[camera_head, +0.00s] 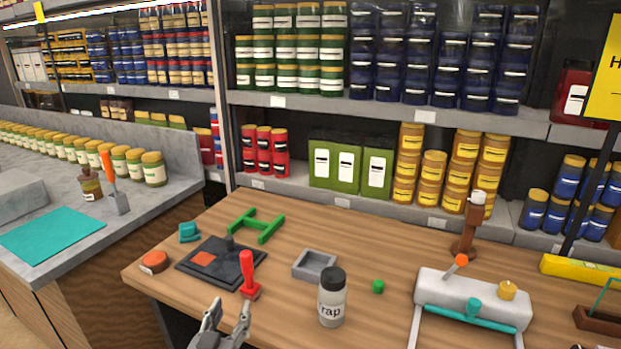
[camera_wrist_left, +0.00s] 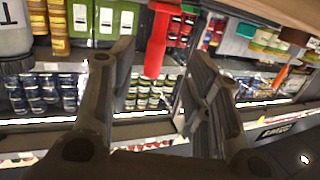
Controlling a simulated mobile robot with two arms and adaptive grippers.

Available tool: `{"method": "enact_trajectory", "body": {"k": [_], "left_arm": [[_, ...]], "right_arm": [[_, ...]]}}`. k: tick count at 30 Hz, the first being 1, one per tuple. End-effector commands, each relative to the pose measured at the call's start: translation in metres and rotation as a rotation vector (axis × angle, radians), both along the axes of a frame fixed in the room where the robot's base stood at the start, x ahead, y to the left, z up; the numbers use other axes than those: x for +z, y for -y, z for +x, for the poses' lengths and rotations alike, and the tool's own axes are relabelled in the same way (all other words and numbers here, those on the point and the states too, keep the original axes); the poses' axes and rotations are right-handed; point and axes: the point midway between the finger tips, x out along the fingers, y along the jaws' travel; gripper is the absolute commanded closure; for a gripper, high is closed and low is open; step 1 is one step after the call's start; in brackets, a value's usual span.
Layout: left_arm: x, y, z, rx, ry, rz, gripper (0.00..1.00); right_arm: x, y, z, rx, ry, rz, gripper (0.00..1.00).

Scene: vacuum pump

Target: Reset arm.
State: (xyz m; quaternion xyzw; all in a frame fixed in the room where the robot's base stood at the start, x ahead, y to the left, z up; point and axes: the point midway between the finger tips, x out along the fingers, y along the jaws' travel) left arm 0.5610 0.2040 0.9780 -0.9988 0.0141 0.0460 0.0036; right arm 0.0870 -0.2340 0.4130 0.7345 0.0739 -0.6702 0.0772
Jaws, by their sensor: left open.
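My left gripper (camera_head: 230,310) is open at the table's front edge in the head view, with nothing seen between its fingers. It also shows in the left wrist view (camera_wrist_left: 165,60). A red-handled tool (camera_head: 248,276) stands just beyond it, and its handle appears between the fingers in the left wrist view (camera_wrist_left: 159,40), apart from them as far as I can tell. A white machine with a teal bar (camera_head: 450,290), perhaps the vacuum pump, stands at the right of the table. My right gripper is not in view.
On the wooden table are a black plate (camera_head: 228,264), a green frame (camera_head: 257,226), a grey tray (camera_head: 316,265), a dark-capped jar (camera_head: 332,302), a green cube (camera_head: 378,286) and a brown post (camera_head: 468,232). Stocked shelves stand behind.

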Motion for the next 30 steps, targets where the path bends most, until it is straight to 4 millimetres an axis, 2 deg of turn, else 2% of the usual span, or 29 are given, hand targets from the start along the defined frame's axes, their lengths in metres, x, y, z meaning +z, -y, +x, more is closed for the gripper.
{"method": "enact_trajectory", "body": {"k": [5, 9, 12, 18, 24, 26, 30], "left_arm": [[-0.052, -0.002, -0.049, 0.004, -0.271, 0.027, 0.54], [-0.091, -0.003, -0.104, -0.007, -0.517, 0.054, 0.54], [-0.111, -0.002, -0.147, -0.021, -0.68, 0.073, 0.54], [-0.133, -0.001, -0.219, -0.056, -0.934, 0.106, 0.54], [-0.139, -0.001, -0.28, -0.092, -1.129, 0.134, 0.54], [-0.142, -0.001, -0.294, -0.102, -1.177, 0.141, 0.54], [-0.177, 0.0, -0.282, -0.101, -1.184, 0.14, 0.54]], "right_arm": [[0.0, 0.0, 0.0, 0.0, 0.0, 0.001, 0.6], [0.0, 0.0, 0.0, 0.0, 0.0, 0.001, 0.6], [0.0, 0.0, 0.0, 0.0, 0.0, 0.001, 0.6], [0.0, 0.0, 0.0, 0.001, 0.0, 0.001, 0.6], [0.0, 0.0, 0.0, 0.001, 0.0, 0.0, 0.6], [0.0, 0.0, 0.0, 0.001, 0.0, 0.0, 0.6], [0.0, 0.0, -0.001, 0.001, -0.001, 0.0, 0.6]]}}
